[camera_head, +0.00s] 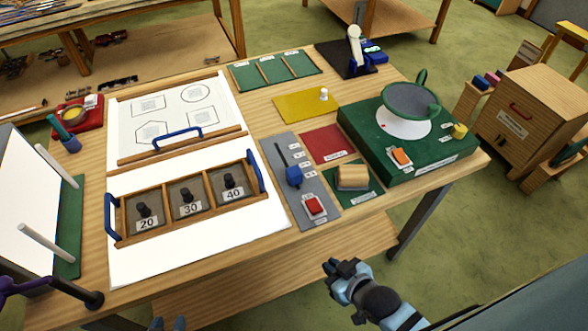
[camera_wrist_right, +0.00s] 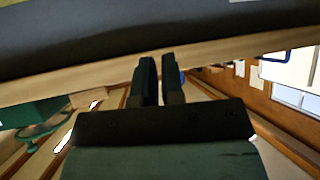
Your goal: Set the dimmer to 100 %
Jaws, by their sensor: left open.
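The dimmer is a grey panel (camera_head: 283,167) on the table, with a dark slot and a blue slider knob (camera_head: 294,176). The knob sits at the near end of the slot. Small white labels line the slot's right side, too small to read. A red button (camera_head: 314,204) is on the panel's near end. My left gripper (camera_head: 168,323) shows only as two fingertips apart at the bottom edge, away from the dimmer. My right gripper (camera_head: 345,268) is off the table's front edge, below the dimmer in the picture. Its fingers (camera_wrist_right: 156,80) are close together with nothing visible between them.
Left of the dimmer is a wooden tray (camera_head: 190,205) with blue handles and weights marked 20, 30 and 40. To its right are a red mat (camera_head: 327,143), a wooden block (camera_head: 352,177) and a green base (camera_head: 425,155) carrying a grey dish.

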